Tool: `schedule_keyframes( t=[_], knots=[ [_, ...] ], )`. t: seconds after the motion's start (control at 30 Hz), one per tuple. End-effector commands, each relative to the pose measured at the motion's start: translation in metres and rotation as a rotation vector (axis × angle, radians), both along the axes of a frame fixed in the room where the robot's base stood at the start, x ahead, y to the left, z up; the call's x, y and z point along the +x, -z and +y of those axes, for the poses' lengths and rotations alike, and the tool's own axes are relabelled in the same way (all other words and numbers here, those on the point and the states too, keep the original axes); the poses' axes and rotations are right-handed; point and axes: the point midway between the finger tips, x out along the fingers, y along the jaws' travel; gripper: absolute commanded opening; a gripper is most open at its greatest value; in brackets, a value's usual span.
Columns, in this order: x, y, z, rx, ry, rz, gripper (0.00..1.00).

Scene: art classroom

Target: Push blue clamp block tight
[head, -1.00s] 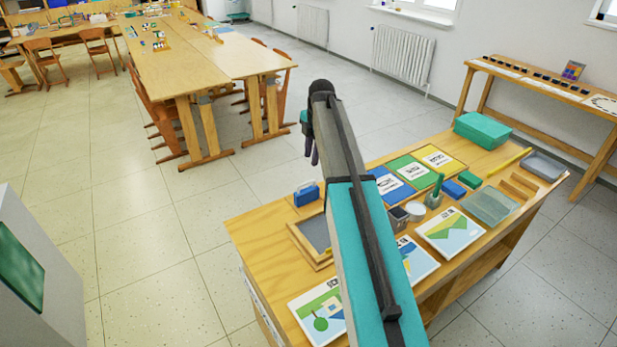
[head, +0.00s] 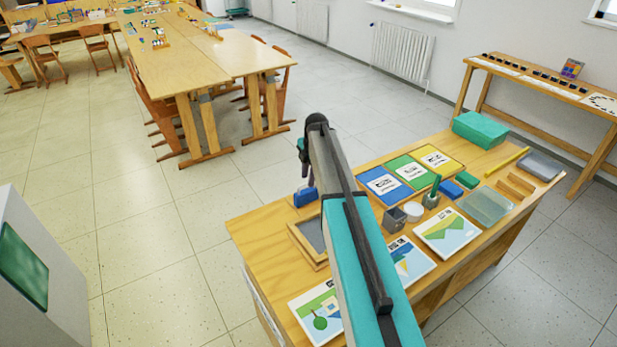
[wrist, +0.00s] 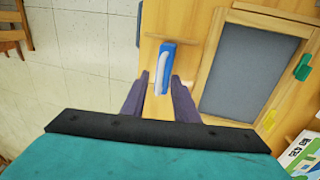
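The blue clamp block (head: 305,197) stands near the far left corner of the wooden bench. In the wrist view the blue block (wrist: 168,53) lies just ahead, with a pale part on its left side. My gripper (wrist: 160,80) has two purple fingers apart, with nothing held between them. The block's near end shows between the fingertips; I cannot tell whether they are level with it or above it. In the head view my arm hides most of the gripper, which hangs close above the block.
A grey slate in a wooden frame (wrist: 247,70) lies right of the block, with a green piece (wrist: 303,67) beside it. The bench (head: 262,235) has bare wood left of the frame. Colored cards, pictures and small containers fill its right part. Floor lies beyond its left edge.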

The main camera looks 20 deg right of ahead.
Motion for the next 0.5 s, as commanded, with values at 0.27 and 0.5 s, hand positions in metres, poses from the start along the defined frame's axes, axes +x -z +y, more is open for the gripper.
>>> schedule_keyframes(
  t=[0.27,0.5],
  knots=[
    [0.003,0.013,0.001,0.000,-0.001,0.000,0.27],
    [0.003,0.014,0.001,0.000,-0.001,0.000,0.27]
  ],
)
